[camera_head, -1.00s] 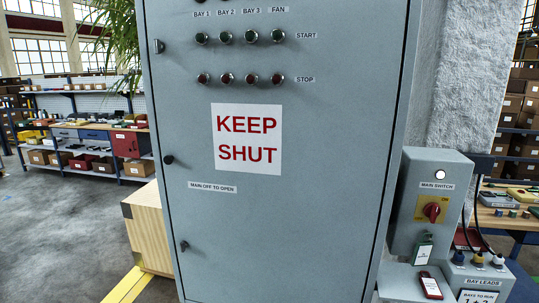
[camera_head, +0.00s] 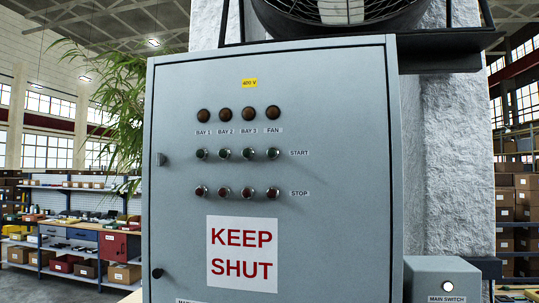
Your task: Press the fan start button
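The grey control cabinet (camera_head: 345,220) fills the middle of the view with its door shut. The fan start button (camera_head: 272,153) is the rightmost green button in the row marked START, under the FAN label (camera_head: 272,130). The dark amber fan lamp (camera_head: 272,112) is above it and looks unlit. The fan stop button (camera_head: 272,192), dark red, is below it in the STOP row. Nothing covers the buttons. My gripper is not in view.
A grey main switch box (camera_head: 440,278) with a pale lamp stands at the lower right, partly cut off. A rough white pillar (camera_head: 455,170) is behind the cabinet. A leafy plant (camera_head: 100,110) is at the left, with loaded shelves (camera_head: 60,235) beyond.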

